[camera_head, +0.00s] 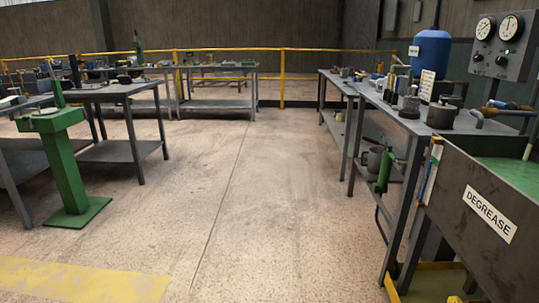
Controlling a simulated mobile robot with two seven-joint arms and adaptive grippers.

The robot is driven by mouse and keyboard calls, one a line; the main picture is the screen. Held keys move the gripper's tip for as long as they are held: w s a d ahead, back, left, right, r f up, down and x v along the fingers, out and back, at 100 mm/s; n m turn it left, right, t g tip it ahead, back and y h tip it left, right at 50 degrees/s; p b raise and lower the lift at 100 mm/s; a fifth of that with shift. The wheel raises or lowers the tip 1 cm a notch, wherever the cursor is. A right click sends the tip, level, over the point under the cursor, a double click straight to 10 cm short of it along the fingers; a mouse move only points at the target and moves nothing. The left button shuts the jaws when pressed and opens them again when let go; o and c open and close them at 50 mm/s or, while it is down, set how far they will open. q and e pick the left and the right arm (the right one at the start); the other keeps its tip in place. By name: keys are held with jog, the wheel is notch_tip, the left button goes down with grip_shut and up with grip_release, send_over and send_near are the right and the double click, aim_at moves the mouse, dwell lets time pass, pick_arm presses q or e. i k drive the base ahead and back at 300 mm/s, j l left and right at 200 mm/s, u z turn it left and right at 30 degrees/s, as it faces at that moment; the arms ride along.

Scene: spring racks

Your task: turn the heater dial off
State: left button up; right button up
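Neither of my grippers is in view.
The dark degrease tank (465,245) fills the lower right. A long workbench (405,122) with a blue drum (431,52) runs beyond it. A green pedestal (62,170) and tables stand left. The middle floor (250,200) is clear.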

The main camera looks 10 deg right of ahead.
aim_at(477, 57)
jog(key=i+j, duration=0.1)
jog(key=i, duration=4.9)
jog(key=i+z, duration=0.1)
jog(key=z, duration=0.3)
jog(key=i+l+z, duration=0.1)
jog(key=z, duration=0.3)
jog(key=i+z, duration=0.1)
jog(key=z, duration=2.45)
jog(key=j, duration=0.1)
